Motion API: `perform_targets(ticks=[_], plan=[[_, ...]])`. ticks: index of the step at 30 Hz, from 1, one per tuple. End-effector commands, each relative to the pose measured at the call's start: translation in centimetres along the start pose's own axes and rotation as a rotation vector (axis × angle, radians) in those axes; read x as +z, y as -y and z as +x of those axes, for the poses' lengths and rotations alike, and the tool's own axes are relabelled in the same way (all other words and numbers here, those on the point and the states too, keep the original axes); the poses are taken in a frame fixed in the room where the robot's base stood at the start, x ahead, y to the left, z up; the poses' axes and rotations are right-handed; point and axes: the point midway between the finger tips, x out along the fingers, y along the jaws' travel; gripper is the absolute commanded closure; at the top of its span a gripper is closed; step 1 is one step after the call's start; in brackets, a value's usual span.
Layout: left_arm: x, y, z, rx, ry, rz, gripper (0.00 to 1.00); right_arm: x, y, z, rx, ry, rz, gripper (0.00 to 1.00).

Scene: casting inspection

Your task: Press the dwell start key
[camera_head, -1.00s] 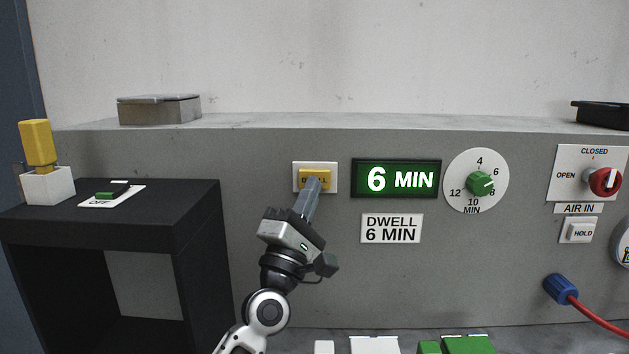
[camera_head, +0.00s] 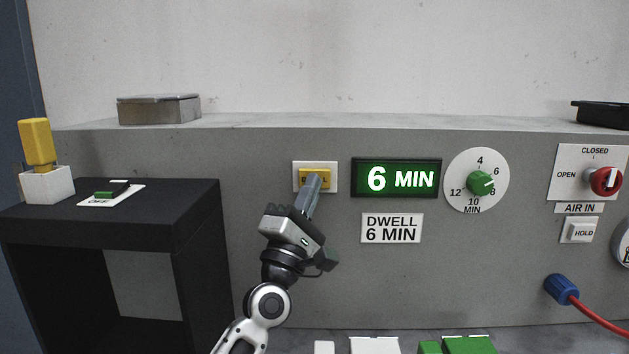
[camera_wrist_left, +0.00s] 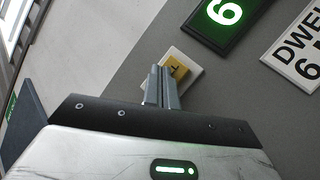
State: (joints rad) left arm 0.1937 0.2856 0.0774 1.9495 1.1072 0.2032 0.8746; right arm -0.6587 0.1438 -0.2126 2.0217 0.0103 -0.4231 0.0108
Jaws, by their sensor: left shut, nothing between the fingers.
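The dwell start key is a yellow key (camera_head: 312,174) on a white plate, set in the grey panel left of the green display. My left gripper (camera_head: 315,180) is shut and empty, with its fingertips at the lower part of the key and covering some of its lettering. In the left wrist view the key (camera_wrist_left: 180,66) shows just beyond the closed fingers (camera_wrist_left: 162,70); whether they touch it I cannot tell. My right gripper is not in view.
A green dial (camera_head: 480,184) sits right of the display. Further right are a red air valve knob (camera_head: 605,181), a HOLD key (camera_head: 580,231) and a blue connector (camera_head: 561,289) with a red hose. A black stand (camera_head: 120,232) is at left. The panel around the key is flat.

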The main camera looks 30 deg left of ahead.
Motion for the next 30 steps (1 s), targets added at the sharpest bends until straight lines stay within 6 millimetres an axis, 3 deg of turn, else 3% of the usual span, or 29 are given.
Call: perform_targets(ticks=[17, 30], plan=[[-0.1, 0.1, 0.1, 0.000, 0.000, 0.000, 1.00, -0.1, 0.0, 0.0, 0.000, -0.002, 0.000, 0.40], [0.6, -0.6, -1.0, -0.001, -0.001, 0.000, 1.00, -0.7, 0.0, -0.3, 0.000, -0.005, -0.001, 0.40]])
